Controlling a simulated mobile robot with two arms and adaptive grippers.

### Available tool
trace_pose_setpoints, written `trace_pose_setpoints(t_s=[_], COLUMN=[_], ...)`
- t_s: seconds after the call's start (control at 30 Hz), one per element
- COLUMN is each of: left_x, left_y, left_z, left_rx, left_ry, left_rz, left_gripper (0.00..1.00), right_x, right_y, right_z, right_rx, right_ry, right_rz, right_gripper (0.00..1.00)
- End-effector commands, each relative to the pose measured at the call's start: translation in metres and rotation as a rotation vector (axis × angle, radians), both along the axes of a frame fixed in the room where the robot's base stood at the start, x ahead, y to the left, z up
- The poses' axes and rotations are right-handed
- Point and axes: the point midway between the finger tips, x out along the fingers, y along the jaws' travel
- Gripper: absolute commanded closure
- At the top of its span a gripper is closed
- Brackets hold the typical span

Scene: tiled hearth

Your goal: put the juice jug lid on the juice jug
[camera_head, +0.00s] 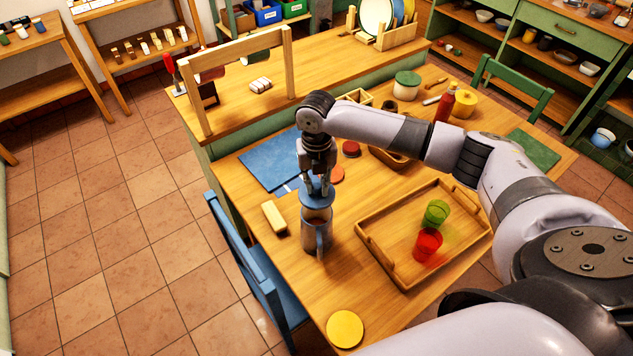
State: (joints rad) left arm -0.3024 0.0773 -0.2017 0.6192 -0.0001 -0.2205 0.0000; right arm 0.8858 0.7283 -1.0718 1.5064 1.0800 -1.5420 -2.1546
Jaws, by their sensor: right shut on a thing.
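The juice jug (316,238) is a grey-blue jug with a handle on its near side. It stands upright on the wooden table near its left edge. The juice jug lid (316,197) is a blue disc right over the jug's top. My right gripper (318,184) points straight down and is shut on the lid's upper part. Its fingers partly hide the lid's middle. My left gripper is not in view.
A wooden tray (372,252) with a green cup (436,213) and a red cup (428,244) stands right of the jug. A yellow block (274,217) lies close on its left. A blue chair (252,262) stands at the table's left edge. A yellow disc (345,328) lies in front.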

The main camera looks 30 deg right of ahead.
Motion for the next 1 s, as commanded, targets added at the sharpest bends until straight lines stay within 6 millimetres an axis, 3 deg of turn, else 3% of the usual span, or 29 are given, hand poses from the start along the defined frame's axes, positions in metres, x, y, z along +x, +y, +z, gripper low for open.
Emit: trace_pose_setpoints(t_s=[0.13,1.0], left_x=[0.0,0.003], left_y=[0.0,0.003], left_z=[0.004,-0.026], left_rx=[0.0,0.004], left_ry=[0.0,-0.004], left_rz=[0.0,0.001], left_gripper=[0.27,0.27], right_x=[0.0,0.0], right_y=[0.0,0.0], right_z=[0.0,-0.06], right_rx=[0.001,0.0], right_ry=[0.002,0.002], right_rz=[0.0,0.0], right_gripper=[1.0,1.0])
